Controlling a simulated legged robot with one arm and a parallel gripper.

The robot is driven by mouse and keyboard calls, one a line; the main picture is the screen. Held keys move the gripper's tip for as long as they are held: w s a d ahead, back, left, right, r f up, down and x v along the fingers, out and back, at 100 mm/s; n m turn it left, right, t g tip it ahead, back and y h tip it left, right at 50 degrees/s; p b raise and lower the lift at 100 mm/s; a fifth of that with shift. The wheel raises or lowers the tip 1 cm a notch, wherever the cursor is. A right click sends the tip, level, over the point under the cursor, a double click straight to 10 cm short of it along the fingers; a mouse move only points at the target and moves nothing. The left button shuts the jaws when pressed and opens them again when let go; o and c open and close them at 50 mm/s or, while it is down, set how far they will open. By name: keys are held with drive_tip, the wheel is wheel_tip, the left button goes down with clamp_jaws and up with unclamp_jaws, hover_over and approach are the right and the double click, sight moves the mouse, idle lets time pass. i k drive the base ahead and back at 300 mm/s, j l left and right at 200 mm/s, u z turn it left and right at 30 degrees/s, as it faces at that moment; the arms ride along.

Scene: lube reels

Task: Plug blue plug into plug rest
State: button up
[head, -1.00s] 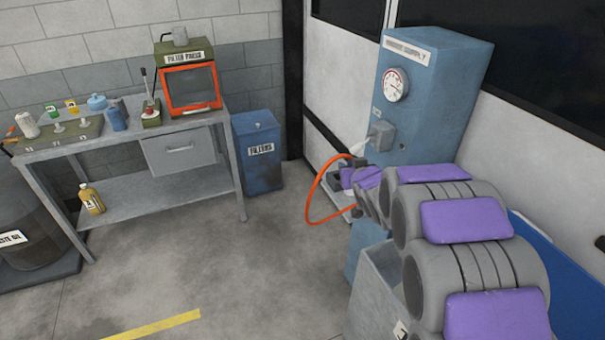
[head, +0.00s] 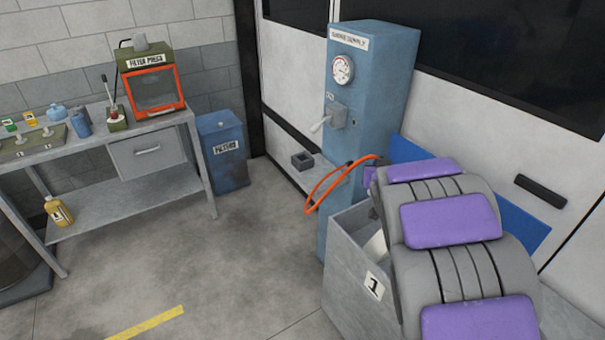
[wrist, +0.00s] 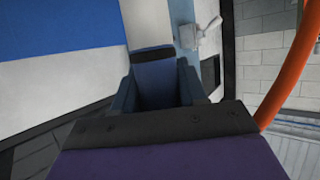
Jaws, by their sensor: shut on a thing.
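My gripper (wrist: 157,78) shows in the wrist view, its jaws shut on a blue block-shaped piece, which I take for the blue plug (wrist: 155,82), with a dark far end. In the head view my arm hides most of the gripper and the plug. An orange hose (head: 325,186) curves there from near my gripper, and it also passes at the right of the wrist view (wrist: 293,75). A small dark square holder, likely the plug rest (head: 302,160), sits on a low ledge left of the blue supply cabinet. My gripper is right of it, apart from it.
The blue supply cabinet (head: 375,100) has a gauge and a pale lever (head: 320,124). A grey bin marked 1 (head: 350,265) stands beside my arm. A workbench (head: 85,145) and blue filter bin (head: 222,150) are at left. The floor between is clear.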

sight(304, 164)
drive_tip(key=k+z, duration=0.15)
drive_tip(key=z, duration=1)
drive_tip(key=j+z, duration=0.25)
drive_tip(key=j, duration=0.6)
drive_tip(key=j+z, duration=0.3)
drive_tip(key=j, duration=1.5)
drive_tip(key=k+j, duration=0.1)
drive_tip(key=j, duration=0.85)
drive_tip(key=k+j, duration=0.1)
drive_tip(key=j, duration=0.8)
